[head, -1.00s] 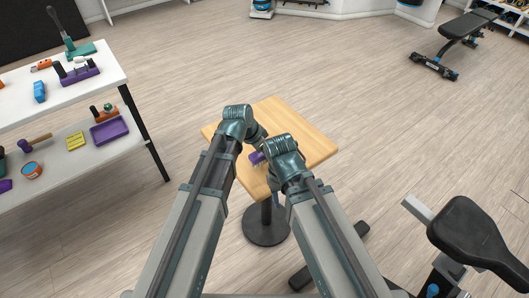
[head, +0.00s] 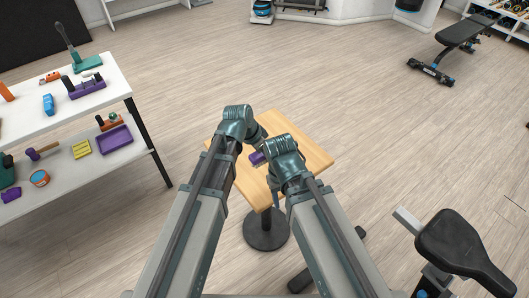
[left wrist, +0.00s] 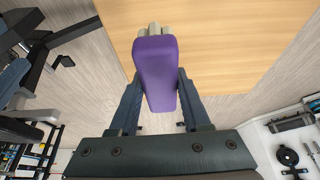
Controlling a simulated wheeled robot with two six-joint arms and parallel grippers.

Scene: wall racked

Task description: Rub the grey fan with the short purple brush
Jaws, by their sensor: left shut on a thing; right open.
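The short purple brush is gripped in my left gripper (left wrist: 158,82). In the left wrist view the brush (left wrist: 157,68) shows as a purple block with pale bristles at its far end, over the edge of a wooden tabletop. In the head view a bit of the purple brush (head: 257,158) shows between my two wrists, above the small table. My left gripper's fingers are mostly hidden there by its wrist. My right gripper (head: 275,187) is open beside the brush, largely hidden under its own wrist. I cannot make out a grey fan in either view.
The small wooden table (head: 312,150) stands on a round dark base under my arms. A white shelf unit (head: 118,85) with tools and trays stands at left. An exercise bike seat (head: 463,245) is close at right. Open floor lies beyond the table.

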